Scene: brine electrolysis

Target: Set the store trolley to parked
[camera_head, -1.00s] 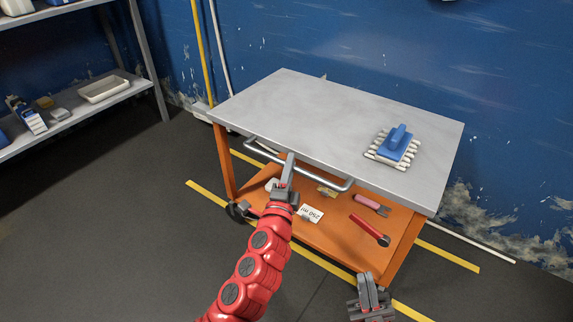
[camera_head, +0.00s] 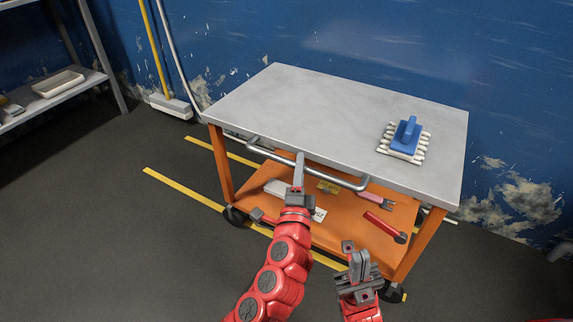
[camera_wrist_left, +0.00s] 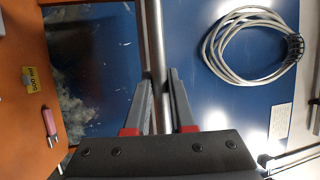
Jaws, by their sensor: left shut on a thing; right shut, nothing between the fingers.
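The store trolley has a grey top (camera_head: 330,115) and an orange lower shelf (camera_head: 340,225). It stands by the blue wall, over yellow floor tape lines (camera_head: 190,188). My left gripper (camera_head: 299,168) is shut on the trolley's grey handle bar (camera_head: 345,180), near its middle. In the left wrist view the bar (camera_wrist_left: 155,40) runs between the fingers of that gripper (camera_wrist_left: 162,95). My right gripper (camera_head: 358,265) is shut and empty, in front of the trolley's near right corner. A front wheel (camera_head: 233,215) sits at the front tape line.
A blue-handled item on a white rack (camera_head: 405,140) stands on the top. A red-handled tool (camera_head: 385,227) and other items lie below. The floor at left is clear. A coiled hose (camera_wrist_left: 245,45) hangs on the wall.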

